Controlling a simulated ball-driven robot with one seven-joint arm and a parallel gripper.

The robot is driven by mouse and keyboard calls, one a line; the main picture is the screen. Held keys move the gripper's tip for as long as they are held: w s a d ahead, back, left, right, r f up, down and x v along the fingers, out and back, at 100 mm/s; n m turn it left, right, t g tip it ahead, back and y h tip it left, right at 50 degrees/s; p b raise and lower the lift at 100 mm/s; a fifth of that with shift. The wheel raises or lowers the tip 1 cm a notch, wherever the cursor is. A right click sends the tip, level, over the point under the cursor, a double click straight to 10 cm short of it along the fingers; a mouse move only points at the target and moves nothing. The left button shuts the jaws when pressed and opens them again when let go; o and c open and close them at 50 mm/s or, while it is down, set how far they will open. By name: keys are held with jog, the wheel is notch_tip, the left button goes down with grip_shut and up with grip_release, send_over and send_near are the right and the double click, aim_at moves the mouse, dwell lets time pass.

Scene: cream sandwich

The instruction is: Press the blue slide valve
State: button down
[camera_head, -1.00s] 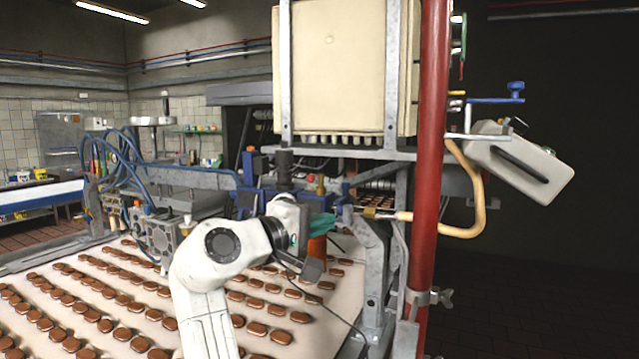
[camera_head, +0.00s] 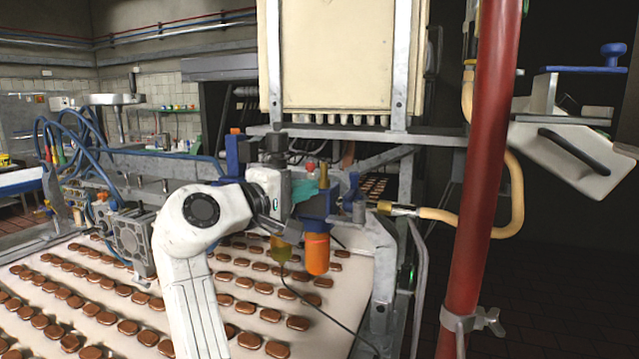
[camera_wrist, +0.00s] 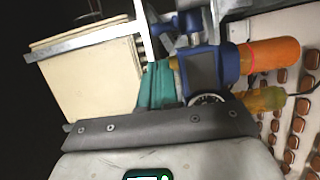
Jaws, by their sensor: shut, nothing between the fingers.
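A blue pneumatic unit (camera_head: 318,205) with an orange bowl hangs under the frame; it also shows in the wrist view (camera_wrist: 215,68). A smaller blue fitting (camera_head: 351,186) stands at its right; in the wrist view, blue fittings (camera_wrist: 188,22) show beyond the unit. I cannot tell for sure which blue part is the slide valve. My gripper (camera_head: 306,188), with teal fingers, is shut and empty in front of the unit's upper part. In the wrist view the fingers (camera_wrist: 158,86) lie beside the blue unit; whether they touch it is unclear.
A conveyor (camera_head: 215,345) with rows of brown biscuits runs below. A red post (camera_head: 480,200) and a tan hose (camera_head: 515,190) stand to the right. A large cream hopper (camera_head: 330,55) is above. Another blue unit (camera_head: 236,155) is behind my wrist.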

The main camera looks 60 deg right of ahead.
aim_at(350, 194)
jog(key=p+x, duration=0.2)
jog(key=x, duration=0.7)
jog(key=shift+d, duration=0.1)
jog(key=shift+s+p, duration=0.1)
jog(key=shift+p, duration=0.2)
jog(key=shift+s, duration=0.4)
jog(key=shift+s+d+r+p, duration=0.15)
jog(key=shift+s+p, duration=0.2)
jog(key=shift+s, duration=0.8)
jog(key=shift+w, duration=0.2)
jog(key=shift+s, duration=0.1)
